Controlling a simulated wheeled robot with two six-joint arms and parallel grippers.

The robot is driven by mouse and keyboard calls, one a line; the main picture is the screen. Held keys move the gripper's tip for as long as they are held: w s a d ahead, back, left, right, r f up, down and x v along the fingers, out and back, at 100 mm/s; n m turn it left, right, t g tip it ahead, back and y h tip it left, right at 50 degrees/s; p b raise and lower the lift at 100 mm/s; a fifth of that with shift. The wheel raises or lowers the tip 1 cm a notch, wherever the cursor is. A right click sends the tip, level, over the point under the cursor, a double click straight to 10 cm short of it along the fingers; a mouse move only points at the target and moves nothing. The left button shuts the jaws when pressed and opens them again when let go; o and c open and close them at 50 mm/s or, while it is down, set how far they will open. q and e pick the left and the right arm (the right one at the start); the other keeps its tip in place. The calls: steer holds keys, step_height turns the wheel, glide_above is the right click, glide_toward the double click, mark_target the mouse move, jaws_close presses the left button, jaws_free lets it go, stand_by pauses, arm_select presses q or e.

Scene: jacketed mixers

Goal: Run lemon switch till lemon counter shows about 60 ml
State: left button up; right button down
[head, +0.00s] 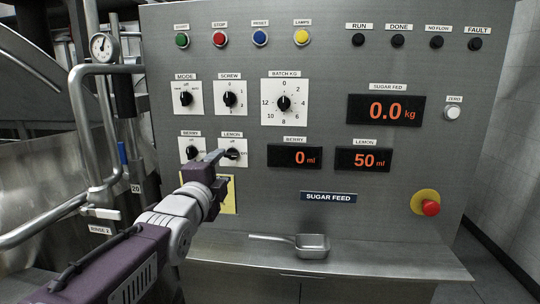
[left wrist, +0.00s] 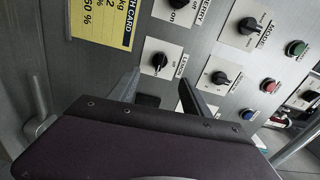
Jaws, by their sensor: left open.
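The lemon switch (head: 233,153) is a black knob on a white plate. It also shows in the left wrist view (left wrist: 159,60), just beyond my fingers. I cannot tell surely which way its pointer is turned. The lemon counter (head: 363,159) reads 50 ml in orange digits. My left gripper (head: 220,160) is open, its fingers apart near the lemon switch; in the left wrist view (left wrist: 163,84) they reach toward the panel on either side of the knob's line. Contact with the knob cannot be made out. My right gripper is not in view.
The berry switch (head: 192,153) is left of the lemon switch, and the screw switch (head: 229,99) is above it. The berry counter (head: 293,156) reads 0 ml. A metal scoop (head: 312,246) lies on the shelf. A red stop button (head: 430,207) is at the right.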

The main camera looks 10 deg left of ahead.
mark_target(230, 155)
arm_select(q)
steer(key=w+n+p, duration=0.3)
steer(key=n+p, duration=0.1)
steer(key=n, duration=0.1)
steer(key=w+n+p, duration=0.3)
steer(key=n+p, duration=0.2)
steer(key=n, duration=0.1)
steer(key=w+n+p, duration=0.3)
steer(key=n+p, duration=0.2)
steer(key=n, duration=0.1)
steer(key=shift+r, duration=0.15)
steer(key=shift+n, duration=0.3)
jaws_close()
